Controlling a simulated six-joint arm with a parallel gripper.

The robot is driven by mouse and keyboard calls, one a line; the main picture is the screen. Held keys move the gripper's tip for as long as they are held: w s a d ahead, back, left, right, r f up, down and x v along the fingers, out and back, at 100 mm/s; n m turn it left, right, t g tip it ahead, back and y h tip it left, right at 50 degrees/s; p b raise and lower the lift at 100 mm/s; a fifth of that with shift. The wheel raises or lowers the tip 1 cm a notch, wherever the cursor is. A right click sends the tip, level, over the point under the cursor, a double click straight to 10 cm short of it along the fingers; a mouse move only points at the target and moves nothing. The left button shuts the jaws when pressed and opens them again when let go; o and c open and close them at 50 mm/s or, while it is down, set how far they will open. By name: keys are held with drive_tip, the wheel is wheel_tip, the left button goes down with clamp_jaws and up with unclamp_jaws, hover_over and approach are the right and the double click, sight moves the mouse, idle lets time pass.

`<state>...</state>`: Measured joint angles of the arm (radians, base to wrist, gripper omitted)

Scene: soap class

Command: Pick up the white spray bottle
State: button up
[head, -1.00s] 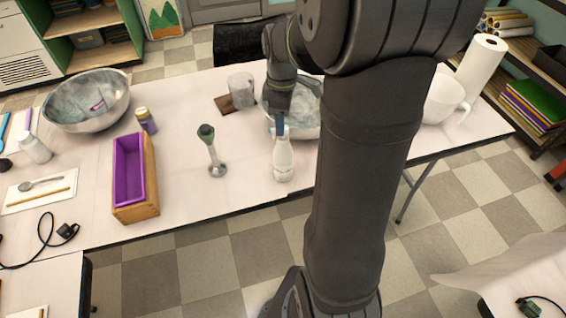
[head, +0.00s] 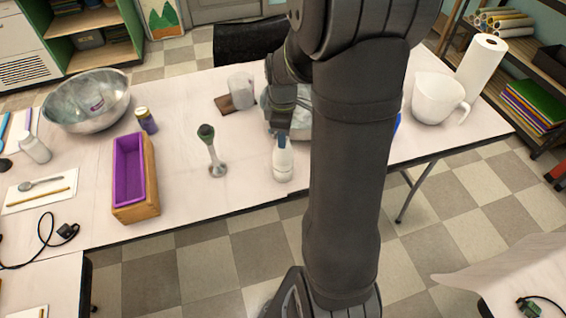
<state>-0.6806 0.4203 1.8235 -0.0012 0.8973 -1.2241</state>
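The white spray bottle (head: 283,168) stands upright near the front edge of the table, just left of my arm. My gripper (head: 282,138) is at the bottle's top, pointing down.
A green-topped hand blender (head: 212,152) stands to the left, beside a wooden box with a purple liner (head: 148,190). A grey mug (head: 241,90) and a white pitcher (head: 436,99) stand farther back.

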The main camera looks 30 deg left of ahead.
clamp_jaws()
drive_tip(key=shift+r, duration=0.1)
